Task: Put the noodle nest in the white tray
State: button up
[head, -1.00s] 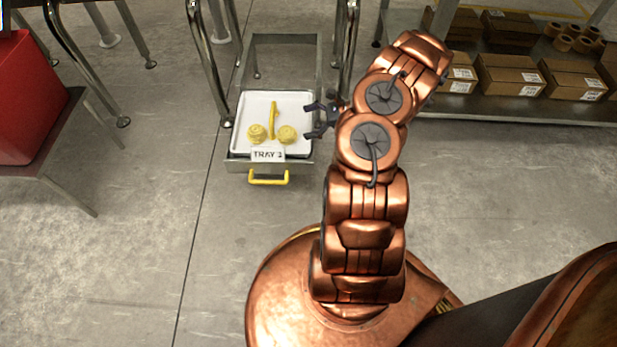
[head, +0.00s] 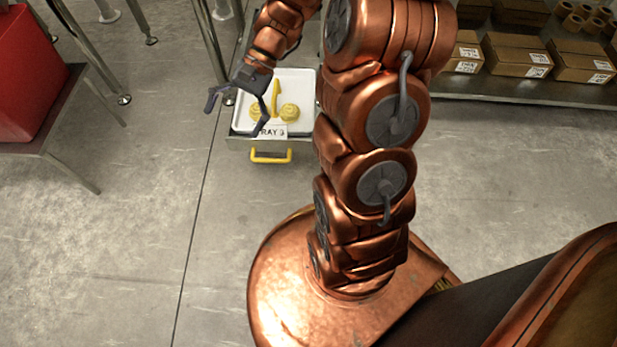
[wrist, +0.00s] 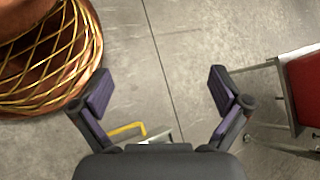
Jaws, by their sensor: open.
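The white tray (head: 306,82) sits in a pulled-out drawer under a metal frame, its label partly covered. Two round yellow noodle nests lie in it: one on the left (head: 256,112), partly behind my gripper, and one on the right (head: 290,111). A yellow stick-shaped piece (head: 276,88) lies above and between them. My gripper (head: 233,120) is open, above the tray's left front side in the head view, one finger in front of the tray. In the wrist view my gripper (wrist: 160,92) has wide-apart fingers with only floor between them.
The drawer's yellow handle (head: 270,157) also shows in the wrist view (wrist: 127,130). A red bin (head: 28,75) stands on a metal table at the left. A shelf with cardboard boxes (head: 515,55) is at the upper right. The floor in front is clear.

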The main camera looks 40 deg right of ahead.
jog(key=s+d+r+n+h, duration=0.1)
jog(key=s+n+h, duration=0.3)
jog(key=s, duration=0.7)
jog(key=s+r+n+g+h, duration=0.1)
jog(key=s+r+n+h, duration=0.3)
jog(key=s, duration=0.8)
jog(key=shift+s+d+r+n+h, duration=0.15)
jog(key=shift+s+d+n+h, duration=0.2)
jog(key=shift+n+h, duration=0.5)
jog(key=shift+w, duration=0.1)
notch_tip(320, 180, up, 37)
jog(key=w+t+p, duration=0.1)
jog(key=p, duration=3.4)
jog(key=shift+w+d+r+t+p, duration=0.15)
jog(key=shift+w+r+t+p, duration=0.05)
jog(key=shift+w+t+p, duration=0.15)
jog(key=shift+f, duration=0.1)
